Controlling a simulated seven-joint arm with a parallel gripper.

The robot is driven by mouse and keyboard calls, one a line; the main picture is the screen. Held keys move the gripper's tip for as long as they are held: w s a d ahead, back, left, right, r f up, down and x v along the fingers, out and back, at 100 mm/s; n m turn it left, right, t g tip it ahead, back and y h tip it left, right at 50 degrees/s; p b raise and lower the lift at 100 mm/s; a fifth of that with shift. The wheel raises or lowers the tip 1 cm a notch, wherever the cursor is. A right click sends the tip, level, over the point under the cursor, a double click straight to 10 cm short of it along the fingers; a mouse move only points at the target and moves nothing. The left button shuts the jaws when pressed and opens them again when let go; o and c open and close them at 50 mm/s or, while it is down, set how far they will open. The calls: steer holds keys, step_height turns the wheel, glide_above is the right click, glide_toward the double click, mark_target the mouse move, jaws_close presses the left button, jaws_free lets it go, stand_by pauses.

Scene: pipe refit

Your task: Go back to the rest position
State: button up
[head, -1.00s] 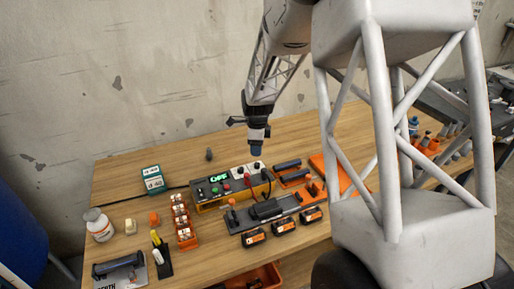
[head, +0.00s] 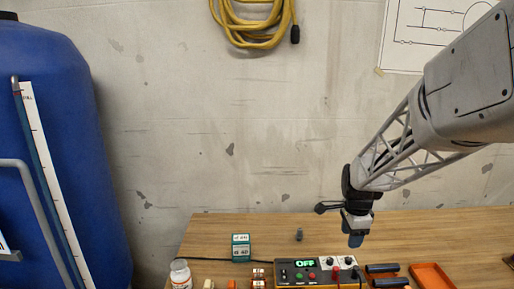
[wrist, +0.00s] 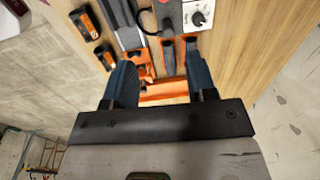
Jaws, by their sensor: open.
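My gripper (head: 356,238) hangs from my arm at the right of the head view, above the wooden table (head: 420,222). It points down. In the wrist view its two dark blue fingers (wrist: 161,82) stand apart with nothing held between them.
A teal box (head: 241,248), a small grey object (head: 299,235) and a white bottle (head: 180,274) stand on the table. An orange tray (head: 432,276) lies at right. A large blue tank (head: 60,130) fills the left. A yellow cable coil (head: 250,38) hangs on the wall.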

steer(key=s+a+r+n, duration=0.3)
steer(key=s+n, duration=0.3)
steer(key=s, duration=0.4)
steer(key=s+a+r+n+t, duration=0.1)
steer(key=s+a+r+n, duration=0.2)
steer(key=s, duration=0.6)
steer(key=s+a+r+n, duration=0.3)
steer(key=s+n, duration=0.5)
steer(key=s, duration=0.2)
steer(key=shift+s+r+n+t, duration=0.3)
steer(key=shift+r+t, duration=0.05)
steer(key=shift+t, duration=0.05)
stand_by(1.3)
